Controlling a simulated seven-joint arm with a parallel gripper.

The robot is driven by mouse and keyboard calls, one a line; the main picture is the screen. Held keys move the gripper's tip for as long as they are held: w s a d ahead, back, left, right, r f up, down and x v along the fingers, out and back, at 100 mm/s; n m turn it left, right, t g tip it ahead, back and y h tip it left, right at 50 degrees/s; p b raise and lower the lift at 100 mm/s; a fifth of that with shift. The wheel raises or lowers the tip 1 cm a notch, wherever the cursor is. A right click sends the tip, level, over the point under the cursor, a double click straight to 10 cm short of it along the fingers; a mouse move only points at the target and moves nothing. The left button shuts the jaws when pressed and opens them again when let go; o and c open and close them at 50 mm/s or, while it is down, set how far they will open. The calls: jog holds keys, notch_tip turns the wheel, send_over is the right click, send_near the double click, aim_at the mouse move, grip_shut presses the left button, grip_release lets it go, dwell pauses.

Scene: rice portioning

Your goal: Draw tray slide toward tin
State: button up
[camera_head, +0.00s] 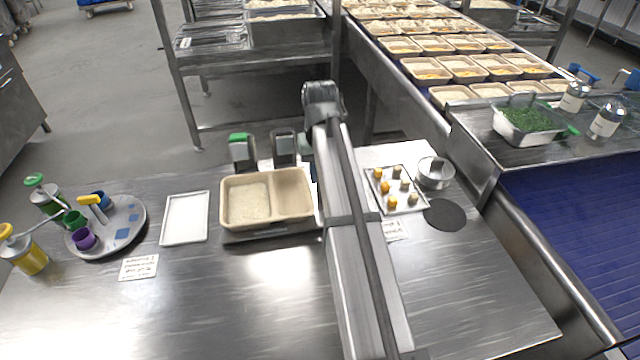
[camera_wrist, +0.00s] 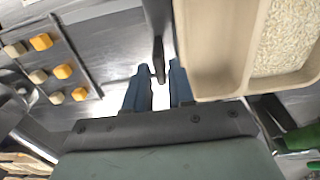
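A beige two-compartment tray (camera_head: 294,222) sits on a dark low base (camera_head: 262,236), left of my arm. Its left compartment holds pale rice; the right looks empty. The tray also shows at the right of the wrist view (camera_wrist: 208,84). I cannot tell which part is the slide. A dark bar (camera_wrist: 158,45) beside the tray ends between the fingertips of my gripper (camera_wrist: 159,72). The fingers stand apart, with small gaps visible beside the bar. In the head view my arm hides the fingers. A round metal tin (camera_head: 436,182) stands on the right.
A small tray of yellow and brown pieces (camera_head: 418,208) lies between my arm and a black disc (camera_head: 445,214). An empty white tray (camera_head: 185,219) and a round caddy (camera_head: 128,232) are on the left. Dispensers (camera_head: 284,148) stand behind. The front left tabletop is clear.

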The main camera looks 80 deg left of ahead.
jog(key=shift+f, duration=2.15)
jog(key=shift+c, duration=0.2)
grip_shut()
